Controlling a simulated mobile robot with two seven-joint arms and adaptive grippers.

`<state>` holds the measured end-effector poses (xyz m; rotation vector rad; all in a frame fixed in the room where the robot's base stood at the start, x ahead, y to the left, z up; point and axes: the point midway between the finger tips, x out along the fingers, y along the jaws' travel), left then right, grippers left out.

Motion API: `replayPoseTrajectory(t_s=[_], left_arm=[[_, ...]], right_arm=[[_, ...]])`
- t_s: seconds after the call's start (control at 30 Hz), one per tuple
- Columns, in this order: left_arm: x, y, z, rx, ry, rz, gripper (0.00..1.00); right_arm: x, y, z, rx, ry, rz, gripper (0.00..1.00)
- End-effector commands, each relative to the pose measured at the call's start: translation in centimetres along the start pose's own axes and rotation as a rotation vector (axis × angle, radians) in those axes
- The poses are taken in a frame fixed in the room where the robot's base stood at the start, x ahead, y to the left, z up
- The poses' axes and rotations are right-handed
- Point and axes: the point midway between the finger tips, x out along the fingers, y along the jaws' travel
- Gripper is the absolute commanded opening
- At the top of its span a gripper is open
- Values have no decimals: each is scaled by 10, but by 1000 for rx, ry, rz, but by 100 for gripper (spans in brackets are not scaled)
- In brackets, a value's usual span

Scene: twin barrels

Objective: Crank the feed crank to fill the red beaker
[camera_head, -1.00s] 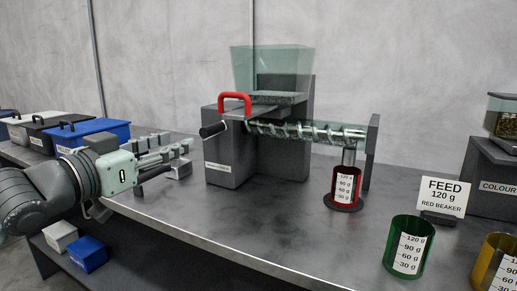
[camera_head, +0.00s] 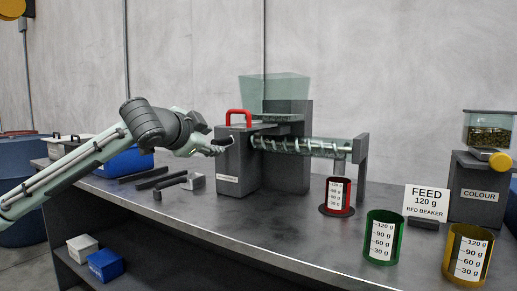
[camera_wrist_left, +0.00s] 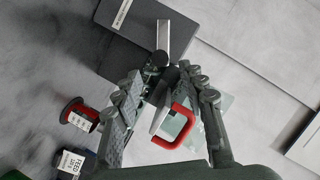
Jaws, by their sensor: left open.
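The feeder is a grey block (camera_head: 232,165) with a clear hopper (camera_head: 272,88) on top and a clear auger tube (camera_head: 300,146) running right. The red beaker (camera_head: 338,195) stands upright under the tube's outlet end; its fill cannot be told. It also shows in the left wrist view (camera_wrist_left: 78,116). My left gripper (camera_head: 217,147) is at the crank on the feeder's left end, which it partly hides in the head view. In the left wrist view the fingers (camera_wrist_left: 163,110) are spread, with the crank's dark handle (camera_wrist_left: 170,76) between them; contact cannot be told. My right gripper is out of view.
A red loop handle (camera_head: 239,117) stands on the feeder, close to the left gripper. A green beaker (camera_head: 382,238), a yellow beaker (camera_head: 467,254) and a FEED 120 g card (camera_head: 426,202) stand at the right. Dark bars (camera_head: 160,183) lie left of the feeder.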

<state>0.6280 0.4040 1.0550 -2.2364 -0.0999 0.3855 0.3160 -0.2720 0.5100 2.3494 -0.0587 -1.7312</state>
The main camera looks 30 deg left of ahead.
Motion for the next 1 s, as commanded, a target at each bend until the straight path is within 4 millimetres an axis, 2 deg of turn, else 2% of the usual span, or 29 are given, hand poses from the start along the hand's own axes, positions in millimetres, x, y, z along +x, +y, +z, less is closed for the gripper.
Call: replayPoseTrajectory(t_s=[0.17, 0.6, 0.97, 1.0], left_arm=[[6, -9, 7, 10, -22, -14, 41], [69, -8, 8, 8, -19, -12, 41], [77, -8, 8, 10, -19, -13, 41], [77, -8, 8, 10, -19, -13, 39]], right_arm=[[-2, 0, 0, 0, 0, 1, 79], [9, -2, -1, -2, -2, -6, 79], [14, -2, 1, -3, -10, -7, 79], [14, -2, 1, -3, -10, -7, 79]])
